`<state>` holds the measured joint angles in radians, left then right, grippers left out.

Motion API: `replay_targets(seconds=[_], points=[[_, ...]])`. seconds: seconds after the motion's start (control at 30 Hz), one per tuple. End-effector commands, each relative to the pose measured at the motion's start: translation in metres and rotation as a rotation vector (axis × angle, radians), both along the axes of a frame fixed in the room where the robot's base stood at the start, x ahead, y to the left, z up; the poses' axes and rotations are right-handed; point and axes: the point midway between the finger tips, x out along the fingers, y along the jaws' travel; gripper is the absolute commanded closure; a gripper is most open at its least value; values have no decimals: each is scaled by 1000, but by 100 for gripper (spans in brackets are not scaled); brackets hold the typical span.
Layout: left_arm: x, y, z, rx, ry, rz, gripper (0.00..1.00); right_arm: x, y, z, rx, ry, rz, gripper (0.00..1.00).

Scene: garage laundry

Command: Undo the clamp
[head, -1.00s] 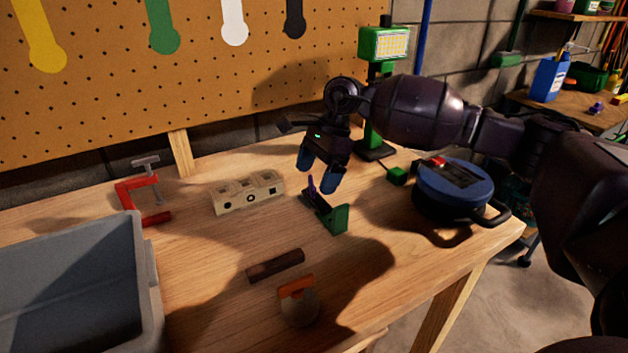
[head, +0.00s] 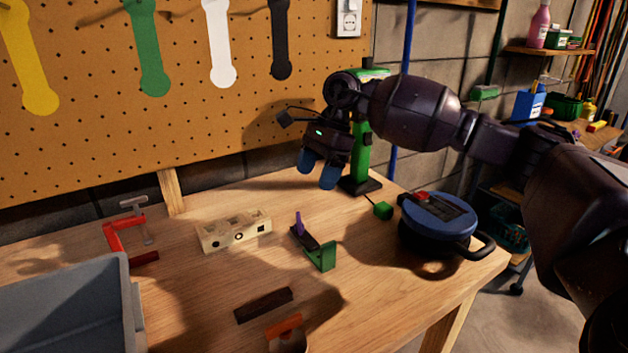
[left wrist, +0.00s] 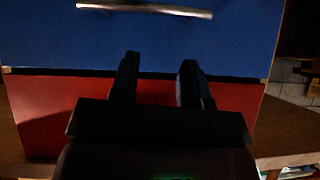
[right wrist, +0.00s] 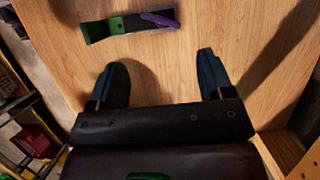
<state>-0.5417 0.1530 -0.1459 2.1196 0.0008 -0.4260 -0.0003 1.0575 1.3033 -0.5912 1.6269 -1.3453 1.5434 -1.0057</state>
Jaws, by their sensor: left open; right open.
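A small green and black clamp-like piece with a purple lever (head: 315,247) lies on the workbench. My right gripper (head: 318,176) is open and empty, beyond and above this piece in the head view. In the right wrist view, the same piece (right wrist: 130,23) lies past the open fingertips (right wrist: 162,75), apart from them, with its purple lever at the right end. A red C-clamp (head: 115,237) with a grey screw stands at the left of the bench. My left gripper (left wrist: 158,75) is open and empty before a blue and red surface; it is outside the head view.
A grey bin (head: 65,315) stands front left. A beige block with holes (head: 234,233), a dark bar (head: 263,305) and an orange-topped scraper-like tool (head: 285,330) lie on the bench. A blue round device (head: 437,220) stands right, near the edge. A green work light (head: 361,155) is behind my right gripper.

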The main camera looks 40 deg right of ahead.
Motion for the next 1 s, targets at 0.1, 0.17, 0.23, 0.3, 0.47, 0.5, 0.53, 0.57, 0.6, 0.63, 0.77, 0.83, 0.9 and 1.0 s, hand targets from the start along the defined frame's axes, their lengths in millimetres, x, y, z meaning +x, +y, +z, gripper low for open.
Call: replay_targets(seconds=[0.1, 0.17, 0.23, 0.3, 0.47, 0.5, 0.53, 0.57, 0.6, 0.63, 0.77, 0.83, 0.9, 1.0], points=[[8, 0, 18, 0, -32, 0, 57, 0, 12, 33, 6, -43, 21, 44], [13, 0, 31, -1, -54, -1, 57, -1, 24, 47, -2, -53, 44, 54], [18, 0, 45, -1, -75, 0, 57, -1, 36, 56, -34, -53, 52, 64], [18, 0, 50, -1, -81, 1, 57, 0, 42, 54, -68, -18, -21, 65], [12, 2, 46, 0, -64, 6, 57, 1, 50, 48, -125, 61, -217, 65], [10, 2, 45, 1, -60, 8, 57, 1, 52, 47, -140, 80, -274, 65], [9, 2, 45, 0, -58, 9, 57, 1, 53, 47, -150, 93, -319, 65], [8, 2, 45, -1, -56, 9, 57, 1, 54, 46, -161, 108, -366, 65], [7, 2, 44, -2, -54, 11, 57, 1, 55, 44, -176, 126, -431, 65], [7, 2, 44, -3, -53, 13, 57, 1, 56, 43, -185, 141, -481, 65], [4, 2, 45, -5, -50, 17, 57, 2, 58, 38, -228, 195, -710, 65], [2, 2, 46, -4, -49, 18, 57, 2, 57, 34, -246, 221, -835, 65], [2, 2, 46, -4, -49, 18, 57, 2, 57, 30, -263, 246, -961, 65], [1, 2, 45, -5, -48, 17, 57, 2, 55, 22, -282, 278, -1145, 65]])
